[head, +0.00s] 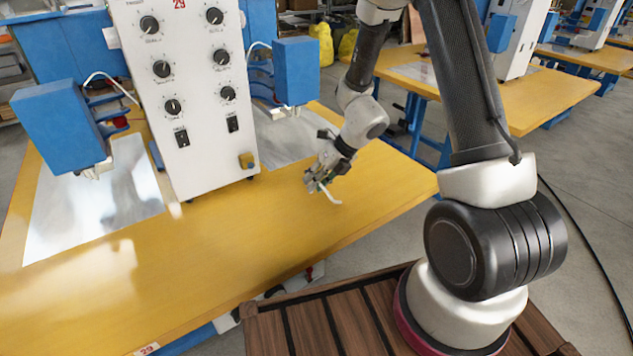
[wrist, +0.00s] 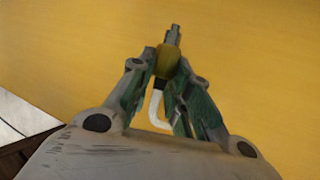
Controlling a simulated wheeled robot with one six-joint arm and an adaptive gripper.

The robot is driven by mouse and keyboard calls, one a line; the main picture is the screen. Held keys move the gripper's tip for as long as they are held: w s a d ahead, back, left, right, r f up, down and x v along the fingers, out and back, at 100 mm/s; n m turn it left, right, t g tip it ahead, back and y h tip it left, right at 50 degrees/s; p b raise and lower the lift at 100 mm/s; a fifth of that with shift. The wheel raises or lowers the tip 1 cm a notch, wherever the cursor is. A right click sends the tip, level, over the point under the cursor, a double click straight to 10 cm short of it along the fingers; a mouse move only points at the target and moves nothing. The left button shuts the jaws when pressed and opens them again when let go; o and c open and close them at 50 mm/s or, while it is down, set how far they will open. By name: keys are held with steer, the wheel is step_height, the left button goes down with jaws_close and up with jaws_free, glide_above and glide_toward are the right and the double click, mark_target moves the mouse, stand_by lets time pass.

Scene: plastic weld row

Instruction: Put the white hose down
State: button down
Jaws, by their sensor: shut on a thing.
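My gripper (head: 318,180) is low over the right part of the yellow table (head: 280,220) in the head view. It is shut on the white hose (head: 330,195), a short bent white piece whose free end points down to the right. In the wrist view my gripper (wrist: 166,75) has its fingers around a yellowish part with a grey metal tip, and the white hose (wrist: 156,108) curves back between the fingers. I cannot tell whether the hose touches the tabletop. Part of it is hidden by the fingers.
A white control box (head: 195,90) with knobs stands on the table, left of my gripper. Blue weld heads (head: 60,125) flank it above shiny metal plates (head: 90,205). The table's front and right are clear.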

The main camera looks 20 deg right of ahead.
steer(key=shift+f, duration=0.2)
steer(key=c, duration=1.3)
jaws_free()
steer(key=s+d+r+n, duration=0.3)
steer(key=r, duration=0.5)
steer(key=s+d+r+n, duration=0.3)
steer(key=r, duration=0.5)
steer(key=s+d+r+n+h, duration=0.1)
steer(key=s+d+r+n, duration=0.2)
steer(key=n, duration=0.6)
steer(key=s+d+r+n+h, duration=0.2)
steer(key=s+d+r+n, duration=0.2)
steer(key=s+n, duration=0.5)
steer(key=s+d+r+n+t+h, duration=0.1)
steer(key=s+d+r+n+h, duration=0.1)
steer(key=s+r+n, duration=0.5)
steer(key=shift+s+d+r+n, duration=0.2)
steer(key=shift+d+n, duration=0.15)
steer(key=shift+n, duration=0.25)
steer(key=shift+s+d+r+n, duration=0.15)
steer(key=shift+d+n, duration=0.2)
steer(key=shift+n, duration=0.25)
